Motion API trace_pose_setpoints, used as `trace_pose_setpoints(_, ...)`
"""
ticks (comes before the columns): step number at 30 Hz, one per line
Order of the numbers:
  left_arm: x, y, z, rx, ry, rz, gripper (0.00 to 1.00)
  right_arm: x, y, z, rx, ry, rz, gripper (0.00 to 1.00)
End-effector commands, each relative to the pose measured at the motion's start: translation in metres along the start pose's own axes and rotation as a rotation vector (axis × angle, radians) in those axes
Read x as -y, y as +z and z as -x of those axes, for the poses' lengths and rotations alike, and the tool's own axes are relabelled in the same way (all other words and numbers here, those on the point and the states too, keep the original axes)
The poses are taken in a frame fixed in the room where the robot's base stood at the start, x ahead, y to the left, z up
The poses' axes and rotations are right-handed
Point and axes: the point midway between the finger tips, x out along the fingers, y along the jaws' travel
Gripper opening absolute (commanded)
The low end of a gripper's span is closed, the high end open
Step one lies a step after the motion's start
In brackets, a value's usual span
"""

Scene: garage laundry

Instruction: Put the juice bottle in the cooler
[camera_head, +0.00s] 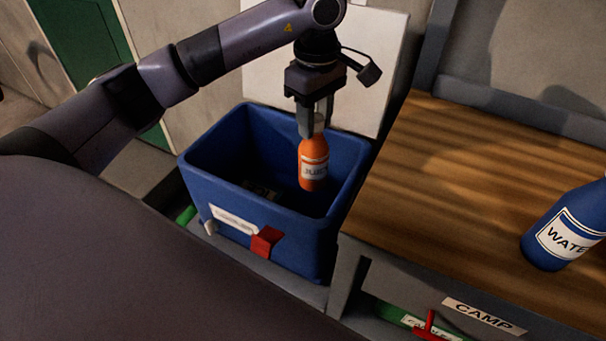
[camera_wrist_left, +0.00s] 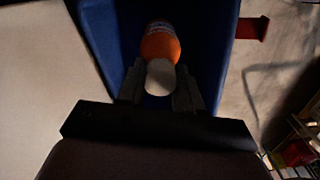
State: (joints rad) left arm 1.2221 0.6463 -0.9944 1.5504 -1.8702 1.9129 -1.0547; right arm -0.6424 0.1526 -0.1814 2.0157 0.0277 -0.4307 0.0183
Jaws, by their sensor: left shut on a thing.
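The orange juice bottle (camera_head: 313,160), with a white label and a pale cap, hangs upright from my left gripper (camera_head: 314,122). The gripper is shut on its cap end. The bottle is over the opening of the blue cooler (camera_head: 300,240), and its lower part appears within the rim. I cannot tell how far it is above the cooler's floor. In the left wrist view the bottle (camera_wrist_left: 160,45) shows cap first between the fingers (camera_wrist_left: 160,95), with blue cooler walls (camera_wrist_left: 222,50) on both sides. My right gripper is not in view.
A wooden-topped bench (camera_head: 470,190) stands right of the cooler, with a blue water bottle (camera_head: 568,230) on it and a drawer labelled CAMP (camera_head: 483,315) below. A red latch (camera_head: 265,241) is on the cooler's front. A pale panel (camera_head: 290,75) stands behind the cooler. Something dark lies inside the cooler.

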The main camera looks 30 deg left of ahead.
Motion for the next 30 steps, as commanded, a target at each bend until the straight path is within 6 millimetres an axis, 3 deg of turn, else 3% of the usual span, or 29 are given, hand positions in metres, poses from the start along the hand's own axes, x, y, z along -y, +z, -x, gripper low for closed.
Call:
trace_pose_setpoints(6,0.001,0.000,-0.060,0.001,-0.002,0.000,0.00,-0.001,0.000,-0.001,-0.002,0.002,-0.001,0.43)
trace_pose_setpoints(12,0.000,0.000,-0.099,0.000,0.000,0.000,0.00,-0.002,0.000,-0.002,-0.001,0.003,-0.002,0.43)
trace_pose_setpoints(20,0.000,0.000,-0.118,0.000,0.000,0.000,0.00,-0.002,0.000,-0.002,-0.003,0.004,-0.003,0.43)
trace_pose_setpoints(27,0.000,0.000,-0.150,0.001,0.000,0.000,0.00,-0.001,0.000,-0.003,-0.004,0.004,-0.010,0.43)
trace_pose_setpoints(30,-0.001,0.000,-0.151,-0.001,0.003,0.000,0.00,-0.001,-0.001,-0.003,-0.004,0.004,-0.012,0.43)
